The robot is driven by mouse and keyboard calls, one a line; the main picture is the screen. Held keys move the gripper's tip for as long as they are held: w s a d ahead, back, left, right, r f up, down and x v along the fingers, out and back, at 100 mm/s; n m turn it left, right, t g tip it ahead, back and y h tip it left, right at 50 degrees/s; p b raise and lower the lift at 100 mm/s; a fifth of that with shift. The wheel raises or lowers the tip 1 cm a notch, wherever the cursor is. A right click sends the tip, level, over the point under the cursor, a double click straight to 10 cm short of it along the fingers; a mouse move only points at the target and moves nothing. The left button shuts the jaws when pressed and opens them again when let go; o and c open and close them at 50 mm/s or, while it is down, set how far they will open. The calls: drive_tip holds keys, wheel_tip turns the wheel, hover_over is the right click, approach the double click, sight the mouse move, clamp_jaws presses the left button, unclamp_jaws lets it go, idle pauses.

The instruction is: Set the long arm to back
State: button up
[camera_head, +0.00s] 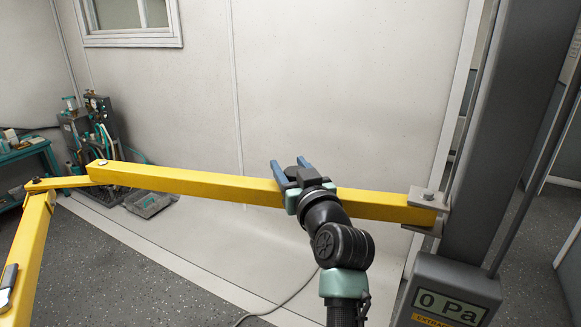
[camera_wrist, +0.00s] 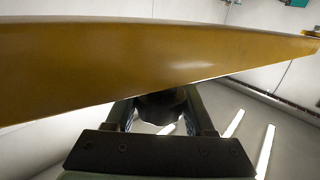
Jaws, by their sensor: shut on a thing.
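The long arm (camera_head: 165,179) is a yellow beam running across the head view. Its right end is hinged at a grey bracket (camera_head: 428,200) on a dark column. Its left end joins a second yellow beam (camera_head: 30,250) that comes toward the lower left. In the wrist view the long arm (camera_wrist: 150,62) fills the upper part, just beyond the gripper (camera_wrist: 160,112). The contact faces of the fingers are hidden.
A grey column (camera_head: 500,120) stands at the right, with a "0 Pa" display box (camera_head: 450,295) at its foot. Equipment (camera_head: 90,130) and a grey tray (camera_head: 150,203) stand on the floor by the wall at the left. A cable lies on the floor. The wall behind the beam is bare.

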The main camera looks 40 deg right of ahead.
clamp_jaws()
drive_tip(key=shift+w+d+r+m+h, duration=0.2)
drive_tip(key=shift+d+m+h, duration=0.1)
drive_tip(key=shift+d+h, duration=0.1)
drive_tip(key=w+d+m+g+h, duration=0.2)
drive_tip(key=d+m+g+h, duration=0.1)
drive_tip(key=d+h, duration=0.2)
drive_tip(key=d, duration=0.2)
drive_tip(key=shift+w+d+m+g, duration=0.3)
drive_tip(key=shift+w+m, duration=0.05)
drive_tip(key=shift+m, duration=0.05)
